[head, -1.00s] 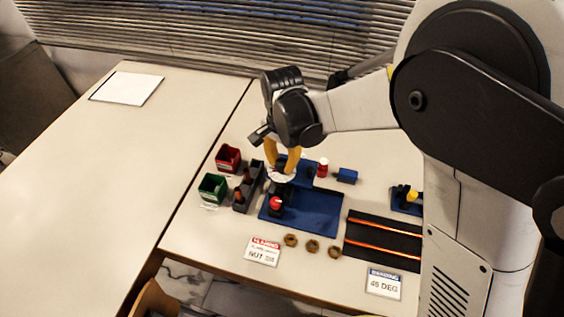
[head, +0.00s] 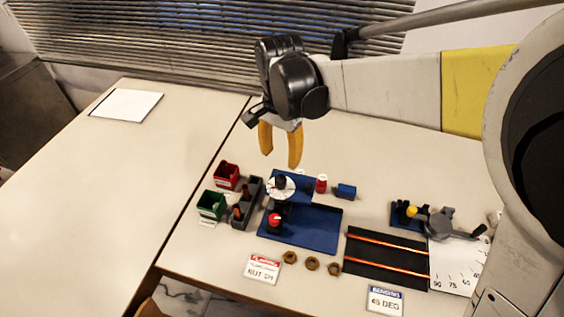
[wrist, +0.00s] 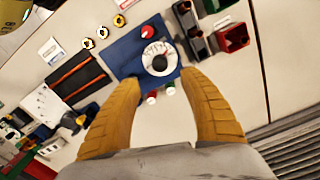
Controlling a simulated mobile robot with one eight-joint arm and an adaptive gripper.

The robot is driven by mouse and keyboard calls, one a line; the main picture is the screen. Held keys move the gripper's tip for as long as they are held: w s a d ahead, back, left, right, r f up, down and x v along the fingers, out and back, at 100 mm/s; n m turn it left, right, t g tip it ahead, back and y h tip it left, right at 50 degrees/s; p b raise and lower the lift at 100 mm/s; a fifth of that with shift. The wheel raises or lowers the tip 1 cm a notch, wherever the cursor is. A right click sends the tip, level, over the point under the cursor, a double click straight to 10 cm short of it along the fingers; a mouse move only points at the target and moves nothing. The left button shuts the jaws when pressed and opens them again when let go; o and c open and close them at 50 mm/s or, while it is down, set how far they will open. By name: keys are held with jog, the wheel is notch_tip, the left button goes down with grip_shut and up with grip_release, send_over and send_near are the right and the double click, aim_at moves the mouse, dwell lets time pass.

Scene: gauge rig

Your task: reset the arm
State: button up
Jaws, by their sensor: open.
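My gripper (head: 280,146) is open and empty, with two yellow fingers pointing down. It hangs above the blue gauge rig (head: 322,232) on the table, clear of it. The rig carries a white round dial with a black knob (head: 281,186) and a red knob (head: 275,220). In the wrist view the dial (wrist: 160,60) shows between and beyond the fingertips, with nothing between the fingers (wrist: 165,85). My arm reaches in from the right of the head view.
A red bin (head: 227,175), a green bin (head: 211,204) and a dark grey holder (head: 246,208) stand left of the rig. Several brass nuts (head: 312,263) lie in front. A black mat with copper rods (head: 386,258) and a bending tool (head: 440,224) are right. The left table is mostly clear.

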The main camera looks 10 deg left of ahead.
jog(key=shift+r, duration=0.9)
jog(key=s+d+r+n+t+y, duration=0.1)
jog(key=s+d+r+t, duration=0.15)
jog(key=d, duration=0.55)
jog(key=s+d+r+n+t, duration=0.1)
jog(key=d+r, duration=0.2)
jog(key=d, duration=0.5)
jog(key=s+d+f+n+t, duration=0.1)
jog(key=s+d+t, duration=0.1)
jog(key=s+d, duration=0.2)
jog(key=s+d+f+n+t+h, duration=0.1)
jog(key=s+d, duration=0.3)
jog(key=d, duration=0.5)
jog(key=shift+d+n+t+b, duration=0.15)
jog(key=shift+n+t+b, duration=0.15)
jog(key=shift+t, duration=0.05)
jog(key=shift+s, duration=0.1)
dwell(1.0)
